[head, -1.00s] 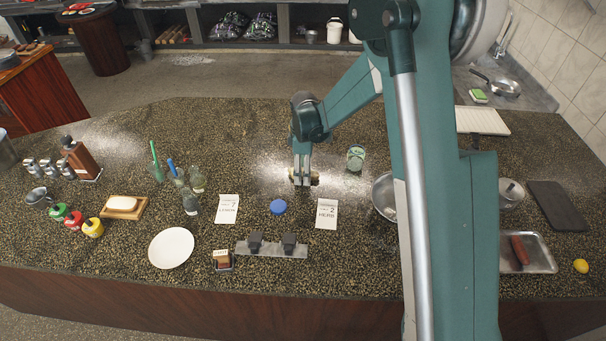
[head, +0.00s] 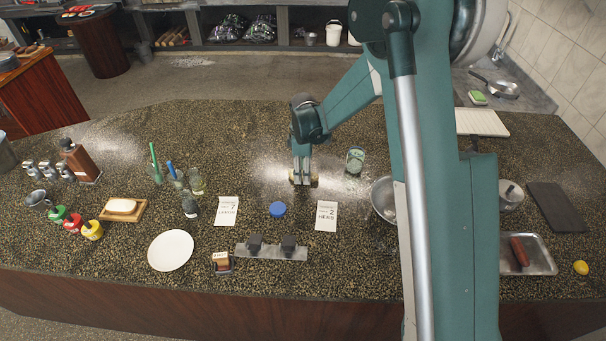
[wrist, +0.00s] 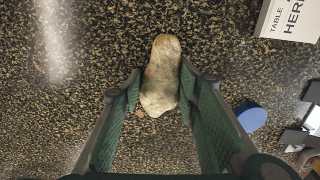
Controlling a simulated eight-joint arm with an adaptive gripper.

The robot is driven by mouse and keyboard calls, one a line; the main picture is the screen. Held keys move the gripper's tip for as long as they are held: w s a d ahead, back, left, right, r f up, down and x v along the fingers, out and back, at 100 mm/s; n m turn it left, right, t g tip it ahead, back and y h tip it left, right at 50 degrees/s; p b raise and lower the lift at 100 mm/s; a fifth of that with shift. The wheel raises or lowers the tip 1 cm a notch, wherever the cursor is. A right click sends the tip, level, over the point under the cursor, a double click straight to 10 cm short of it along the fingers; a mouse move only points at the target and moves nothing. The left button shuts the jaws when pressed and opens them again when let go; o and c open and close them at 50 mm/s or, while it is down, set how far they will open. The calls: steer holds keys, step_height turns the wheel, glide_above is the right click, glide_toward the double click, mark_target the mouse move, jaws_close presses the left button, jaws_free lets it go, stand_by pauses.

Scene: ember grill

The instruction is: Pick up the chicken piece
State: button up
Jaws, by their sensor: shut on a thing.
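The chicken piece (wrist: 160,75) is a pale, whitish-tan, elongated lump seen in the wrist view. Its near end lies between the two green fingers of my gripper (wrist: 158,92), and its far end sticks out past the fingertips. My gripper is shut on it. In the head view my gripper (head: 302,180) points straight down, low over the speckled counter (head: 240,150). Only a small tan bit of the piece shows at the fingertips there. I cannot tell whether the piece still touches the counter.
A blue lid (head: 278,208) and two cards, marked 7 (head: 227,211) and 2 HERB (head: 326,215), lie in front of my gripper. A glass jar (head: 355,160) and a metal bowl (head: 384,198) stand to the right. A white plate (head: 171,250) is front left.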

steer(key=shift+r, duration=4.95)
